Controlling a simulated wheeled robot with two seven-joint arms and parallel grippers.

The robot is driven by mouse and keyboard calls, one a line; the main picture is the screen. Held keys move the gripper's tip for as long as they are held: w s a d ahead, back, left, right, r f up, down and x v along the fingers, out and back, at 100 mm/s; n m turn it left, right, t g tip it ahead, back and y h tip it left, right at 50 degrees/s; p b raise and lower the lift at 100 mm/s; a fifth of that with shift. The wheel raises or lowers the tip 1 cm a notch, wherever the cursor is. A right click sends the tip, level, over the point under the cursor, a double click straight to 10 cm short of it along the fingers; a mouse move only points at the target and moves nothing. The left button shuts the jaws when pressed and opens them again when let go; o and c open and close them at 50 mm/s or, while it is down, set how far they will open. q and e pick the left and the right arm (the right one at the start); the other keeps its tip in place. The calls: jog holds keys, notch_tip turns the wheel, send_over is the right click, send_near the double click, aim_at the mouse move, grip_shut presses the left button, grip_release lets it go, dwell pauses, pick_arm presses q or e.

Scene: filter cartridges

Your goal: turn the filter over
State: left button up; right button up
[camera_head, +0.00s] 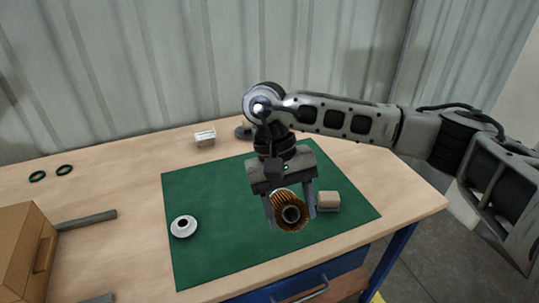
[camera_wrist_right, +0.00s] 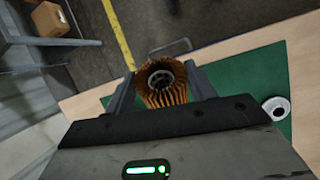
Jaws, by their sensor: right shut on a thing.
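The filter (camera_head: 281,222) is an orange-brown pleated cartridge with a grey ring and dark hole at its end. My right gripper (camera_head: 290,208) is shut on the filter, one finger on each side, over the green mat (camera_head: 210,254). The filter's open end faces the head camera. In the right wrist view the filter (camera_wrist_right: 163,92) sits between the two fingers, with a grey ring and hole showing at its end. Whether it touches the mat cannot be told. My left gripper is not in view.
A beige block (camera_head: 328,201) stands right of the gripper. A cardboard box (camera_head: 22,250), a grey bar (camera_head: 88,219), two dark rings (camera_head: 64,170) and a small white holder (camera_head: 205,138) are on the table.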

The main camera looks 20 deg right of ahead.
jog(key=w+a+f+m+y+b, duration=0.3)
jog(key=w+a+m+y, duration=0.3)
jog(key=m+y, duration=0.65)
jog(key=w+d+r+m+t+b, duration=0.3)
jog(key=w+d+m+t, duration=0.4)
jog(key=m+t, duration=0.6)
pick_arm(q)
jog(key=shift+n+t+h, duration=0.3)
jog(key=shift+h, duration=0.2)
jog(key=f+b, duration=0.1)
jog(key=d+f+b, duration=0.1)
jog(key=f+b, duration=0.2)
jog(key=b, duration=0.1)
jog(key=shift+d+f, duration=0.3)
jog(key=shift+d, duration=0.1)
pick_arm(e)
notch_tip(320, 180, down, 6)
jog(key=a+n, duration=0.1)
jog(key=shift+w+t, duration=0.3)
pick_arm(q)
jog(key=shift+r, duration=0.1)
pick_arm(e)
jog(key=shift+a, duration=0.1)
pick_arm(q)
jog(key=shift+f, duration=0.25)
